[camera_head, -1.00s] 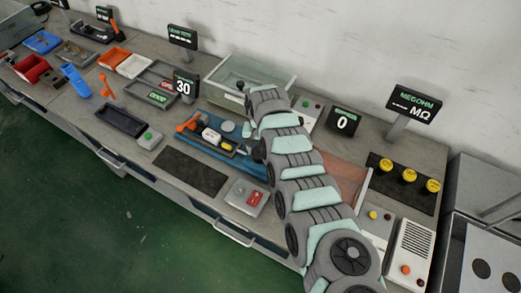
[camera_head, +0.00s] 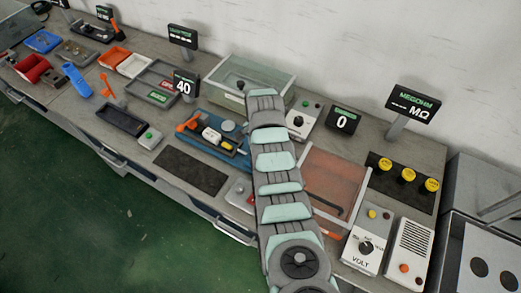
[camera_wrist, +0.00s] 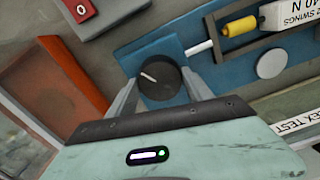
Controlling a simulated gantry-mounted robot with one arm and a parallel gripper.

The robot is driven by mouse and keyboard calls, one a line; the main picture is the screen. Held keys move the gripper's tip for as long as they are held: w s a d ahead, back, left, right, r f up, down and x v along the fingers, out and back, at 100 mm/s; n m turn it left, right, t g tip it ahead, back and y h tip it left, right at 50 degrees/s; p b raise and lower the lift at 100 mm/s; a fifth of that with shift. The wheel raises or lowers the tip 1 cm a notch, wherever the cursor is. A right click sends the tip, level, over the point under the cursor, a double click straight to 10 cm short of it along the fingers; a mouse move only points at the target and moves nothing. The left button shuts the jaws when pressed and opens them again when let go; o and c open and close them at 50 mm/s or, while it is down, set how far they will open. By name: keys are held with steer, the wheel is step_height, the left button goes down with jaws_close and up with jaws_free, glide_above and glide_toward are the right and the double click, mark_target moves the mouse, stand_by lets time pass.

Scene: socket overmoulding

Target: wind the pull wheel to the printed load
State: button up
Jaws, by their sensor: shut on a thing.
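The pull wheel (camera_wrist: 158,72), a black knob with a white pointer line, is on the blue fixture (camera_wrist: 148,38) in the wrist view. My gripper (camera_wrist: 160,86) is shut on it, one finger on each side. The pointer aims up and left. A white label (camera_wrist: 293,14) at the top right reads "40 N" and "2 SWINGS", partly cut off by the frame. In the head view the display (camera_head: 184,86) by the blue fixture (camera_head: 195,138) reads 40. My arm hides the wheel and gripper there.
A yellow part (camera_wrist: 240,26) sits beside a white rod (camera_wrist: 199,47) on the fixture. A dark mat (camera_head: 192,171) lies clear in front of the fixture.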

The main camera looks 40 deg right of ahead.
stand_by(0.4)
steer(key=o, duration=1.4)
steer(key=shift+c, duration=0.2)
step_height(320, 180, up, 11)
steer(key=shift+f, duration=0.1)
